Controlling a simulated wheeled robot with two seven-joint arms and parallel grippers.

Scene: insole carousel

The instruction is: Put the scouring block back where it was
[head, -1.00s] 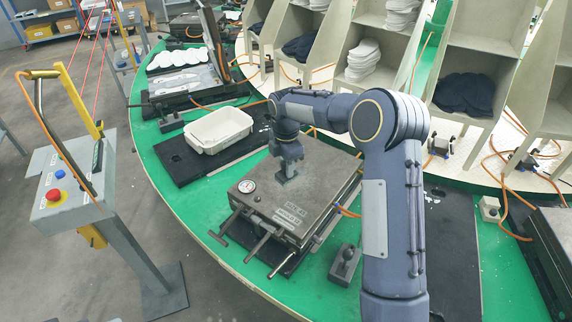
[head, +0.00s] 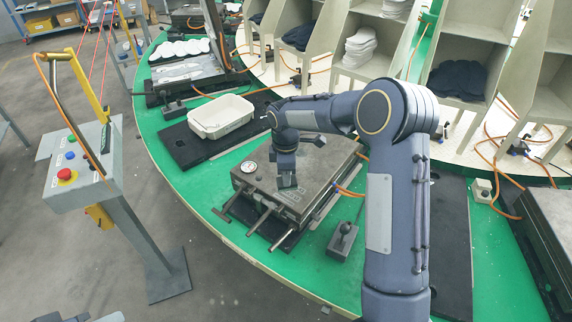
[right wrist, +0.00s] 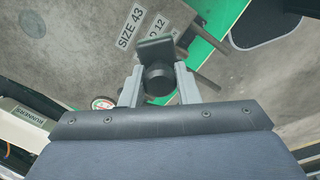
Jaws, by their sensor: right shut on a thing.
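My right gripper (head: 287,184) is over the front part of the grey mould's top (head: 312,168). In the right wrist view its two fingers (right wrist: 159,88) are shut on the scouring block (right wrist: 155,49), a dark flat piece with a round dark knob between the fingers. In the head view the gripper mostly hides the block, and I cannot tell whether it touches the mould. The mould carries a round gauge and "SIZE 43" label. Grey parts that may be my left gripper (head: 92,317) show at the bottom left edge; its jaw state is unclear.
A grey block with a ball knob (head: 343,240) stands on the green table (head: 300,272) right of the mould. A white tray (head: 221,117) sits on a black plate behind. Bins with insoles line the back. A control post (head: 85,170) stands at left.

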